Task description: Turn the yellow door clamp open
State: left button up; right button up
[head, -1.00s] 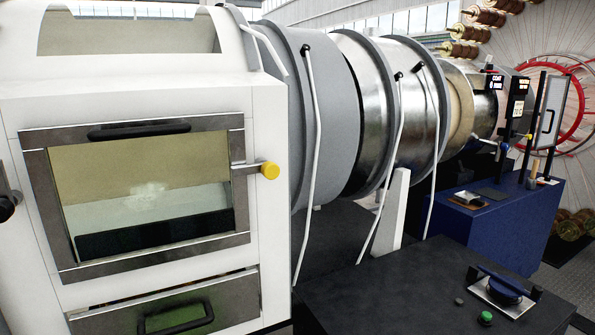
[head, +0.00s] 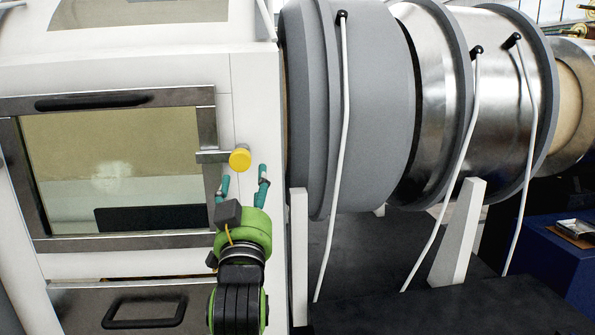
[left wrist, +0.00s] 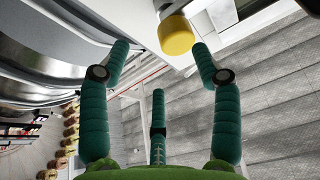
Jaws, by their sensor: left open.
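The yellow door clamp (head: 240,159) is a round knob on a metal bar at the right edge of the door. The bar (head: 210,157) lies level across the door's metal frame (head: 208,130), and the door looks closed. My left gripper (head: 244,178) is open and empty, just below the clamp, its teal fingers pointing up at it. In the left wrist view the yellow knob (left wrist: 176,35) shows beyond the fingertips, between them and nearer the one on the right. The fingers appear apart from it. My right gripper is not in view.
The white cabinet (head: 262,110) holds the door window and a lower drawer with a dark handle (head: 145,312). To the right is a large grey and metal drum (head: 370,110) with white hanging rods. A dark surface (head: 440,305) lies below it.

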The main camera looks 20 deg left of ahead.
aim_at(240, 164)
pick_arm(q)
jog(key=a+r, duration=0.1)
jog(key=a+r+p, duration=0.1)
jog(key=shift+w+a+r+y, duration=0.15)
jog(key=shift+w+a+y, duration=0.15)
jog(key=shift+w+a, duration=0.05)
jog(key=p+x, duration=0.1)
jog(key=x, duration=0.2)
jog(key=shift+w+p, duration=0.35)
jog(key=shift+w, duration=0.3)
jog(key=shift+w+a, duration=0.1)
jog(key=shift+r, duration=0.1)
grip_shut()
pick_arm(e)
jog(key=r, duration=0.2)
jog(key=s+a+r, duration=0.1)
